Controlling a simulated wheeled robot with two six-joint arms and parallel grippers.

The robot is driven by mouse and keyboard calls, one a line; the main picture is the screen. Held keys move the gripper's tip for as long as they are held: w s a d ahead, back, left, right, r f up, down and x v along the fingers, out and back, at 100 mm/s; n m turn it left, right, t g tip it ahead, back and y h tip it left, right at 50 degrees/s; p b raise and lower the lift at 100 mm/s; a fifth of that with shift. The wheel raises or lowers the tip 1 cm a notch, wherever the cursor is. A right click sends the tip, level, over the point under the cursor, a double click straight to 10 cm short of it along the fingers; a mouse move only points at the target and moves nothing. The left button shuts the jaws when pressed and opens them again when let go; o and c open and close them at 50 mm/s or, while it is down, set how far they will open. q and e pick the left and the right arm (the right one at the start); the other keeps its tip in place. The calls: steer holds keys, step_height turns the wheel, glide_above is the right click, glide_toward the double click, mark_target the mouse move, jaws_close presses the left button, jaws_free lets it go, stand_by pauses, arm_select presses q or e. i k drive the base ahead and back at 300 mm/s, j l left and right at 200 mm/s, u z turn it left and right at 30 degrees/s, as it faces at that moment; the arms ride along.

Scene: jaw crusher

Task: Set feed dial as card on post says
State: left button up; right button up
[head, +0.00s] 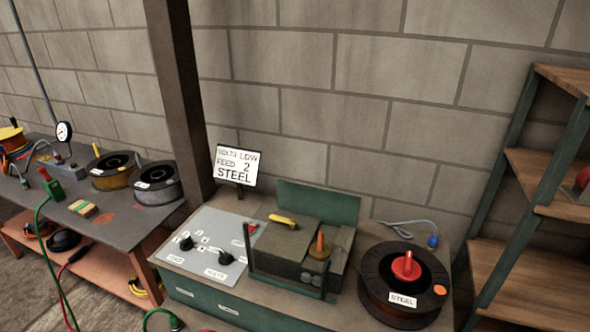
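A white card (237,168) on a short dark post stands behind the bench; it reads VOLTS LOW, FEED 2, STEEL. A light grey control panel (208,225) on the bench top holds two black knobs. The left knob (187,243) has a small label below it that looks like FEED. The right knob (225,258) has a label that looks like VOLTS. The scale marks around both knobs are too small to read, so I cannot tell their settings. Neither of my grippers is in view.
Right of the panel stands a dark machine (300,250) with upright bars. A dark spool (404,285) labelled STEEL sits at the bench's right. A table (110,210) with spools and a gauge is at left, a shelf rack (540,180) at right. A brown column (178,90) rises behind.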

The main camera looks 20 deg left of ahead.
mark_target(187, 245)
steer(key=u, duration=1.35)
